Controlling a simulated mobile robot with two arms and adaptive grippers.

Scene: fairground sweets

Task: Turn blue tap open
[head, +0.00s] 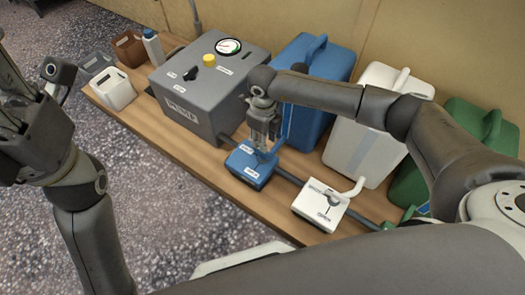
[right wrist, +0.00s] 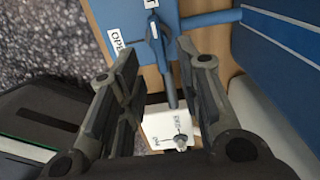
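The blue tap (head: 249,166) is a small blue block with white labels on the plank, in front of the blue canister. My right gripper (head: 262,146) is pointing down right over it. In the right wrist view, the blue tap (right wrist: 190,8) is at the top, with an "OPEN" label at its left. The fingers are apart, with gaps visible on both sides of the lever. My left arm shows at the left of the head view, but its fingertips are not visible.
A white tap (head: 321,204) sits to the right on the plank (head: 185,140). Behind stand blue (head: 310,65), white (head: 355,145) and green (head: 460,130) canisters. A grey gauge box (head: 205,85) is to the left. Small containers (head: 113,90) stand at the far left end.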

